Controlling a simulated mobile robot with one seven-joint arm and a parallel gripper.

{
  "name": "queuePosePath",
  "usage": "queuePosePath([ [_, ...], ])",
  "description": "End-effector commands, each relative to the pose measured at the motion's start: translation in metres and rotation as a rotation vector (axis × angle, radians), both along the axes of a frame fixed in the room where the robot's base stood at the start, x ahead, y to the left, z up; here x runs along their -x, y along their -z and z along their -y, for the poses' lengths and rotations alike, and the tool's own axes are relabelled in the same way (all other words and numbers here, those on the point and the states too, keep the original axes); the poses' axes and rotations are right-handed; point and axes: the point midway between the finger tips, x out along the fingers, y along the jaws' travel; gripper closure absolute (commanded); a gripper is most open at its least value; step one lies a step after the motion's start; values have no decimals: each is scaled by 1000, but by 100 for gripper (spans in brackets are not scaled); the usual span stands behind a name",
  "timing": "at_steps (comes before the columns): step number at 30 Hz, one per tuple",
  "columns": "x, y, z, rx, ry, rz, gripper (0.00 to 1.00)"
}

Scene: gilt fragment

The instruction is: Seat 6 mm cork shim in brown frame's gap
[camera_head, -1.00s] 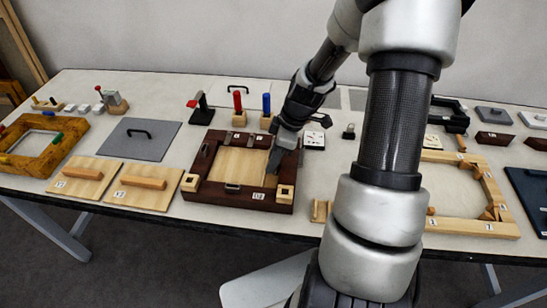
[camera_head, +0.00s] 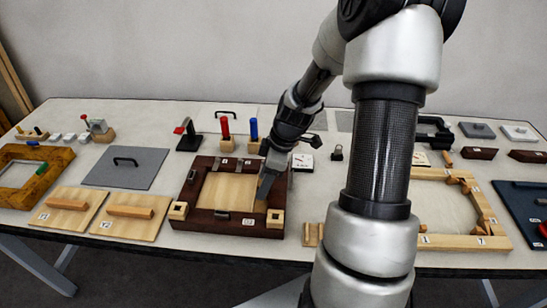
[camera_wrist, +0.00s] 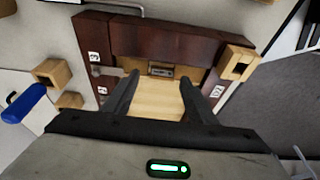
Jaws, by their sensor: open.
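The brown frame (camera_head: 183,193) lies on the table in the head view, with a pale wood panel (camera_head: 228,192) inside it. It also fills the upper middle of the wrist view (camera_wrist: 150,38). My gripper (camera_head: 263,192) is low over the panel's right side, close to the frame's right bar. In the wrist view my gripper (camera_wrist: 161,82) has its two fingers wide apart over the pale panel, with nothing seen between them. I cannot make out the cork shim or the gap; the gripper covers part of the frame's right side.
Two handled boards (camera_head: 128,218) lie left, and a pale frame (camera_head: 465,241) lies right, beyond my arm.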

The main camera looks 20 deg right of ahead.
Motion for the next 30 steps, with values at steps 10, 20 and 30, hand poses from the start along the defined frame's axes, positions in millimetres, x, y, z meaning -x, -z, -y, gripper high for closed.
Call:
queuePosePath([
  [10, 11, -82, 23, 5, 3, 5, 48],
  [20, 21, -139, 39, 3, 2, 3, 48],
  [30, 23, -150, 41, 0, 0, 0, 48],
])
